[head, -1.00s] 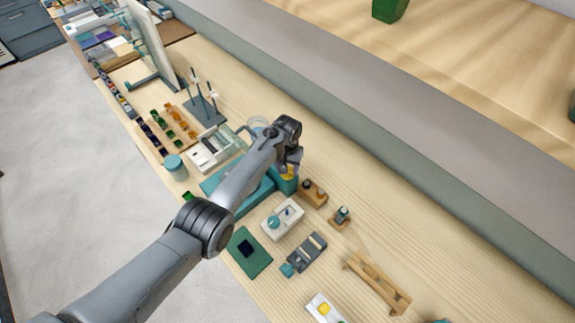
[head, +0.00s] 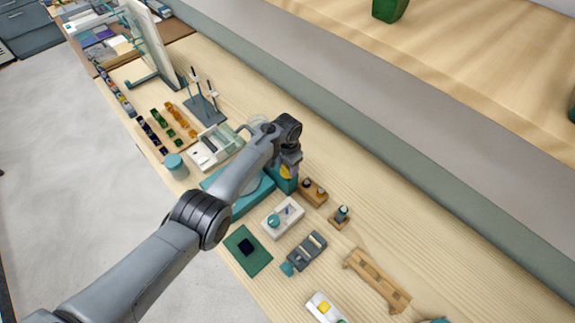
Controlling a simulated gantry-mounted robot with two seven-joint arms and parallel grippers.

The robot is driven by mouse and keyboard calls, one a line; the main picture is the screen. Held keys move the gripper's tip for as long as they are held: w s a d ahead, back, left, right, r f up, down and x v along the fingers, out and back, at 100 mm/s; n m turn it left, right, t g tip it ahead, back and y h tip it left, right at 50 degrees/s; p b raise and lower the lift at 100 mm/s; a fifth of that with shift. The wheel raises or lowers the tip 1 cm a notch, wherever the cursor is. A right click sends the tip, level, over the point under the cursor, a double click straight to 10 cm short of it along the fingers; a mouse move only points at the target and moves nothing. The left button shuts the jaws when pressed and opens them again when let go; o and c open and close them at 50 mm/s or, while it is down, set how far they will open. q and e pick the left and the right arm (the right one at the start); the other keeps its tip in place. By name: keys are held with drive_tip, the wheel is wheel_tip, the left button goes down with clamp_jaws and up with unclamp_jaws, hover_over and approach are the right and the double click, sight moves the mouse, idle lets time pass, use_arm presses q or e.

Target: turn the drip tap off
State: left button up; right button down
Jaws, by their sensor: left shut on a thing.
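My left gripper (head: 288,167) points down at a teal unit (head: 284,186) on the bench, behind the flat teal base (head: 254,199). A small yellow part (head: 286,172) shows at the fingers. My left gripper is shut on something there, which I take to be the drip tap. The tap's handle and spout are mostly hidden by the fingers and wrist, so I cannot tell how far it is turned. My right gripper is not in view.
Close by stand a wooden block with dark knobs (head: 313,191), a white tray (head: 283,218), a grey slotted block (head: 306,251) and a green mat (head: 247,251). A white balance-like box (head: 215,148) and teal jar (head: 175,166) stand left.

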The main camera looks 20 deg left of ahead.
sight(288, 168)
use_arm(q)
drive_tip(key=o, duration=1)
drive_tip(key=shift+o, duration=0.2)
drive_tip(key=shift+r, duration=0.5)
wheel_tip(288, 168, up, 10)
drive_tip(key=p, duration=0.1)
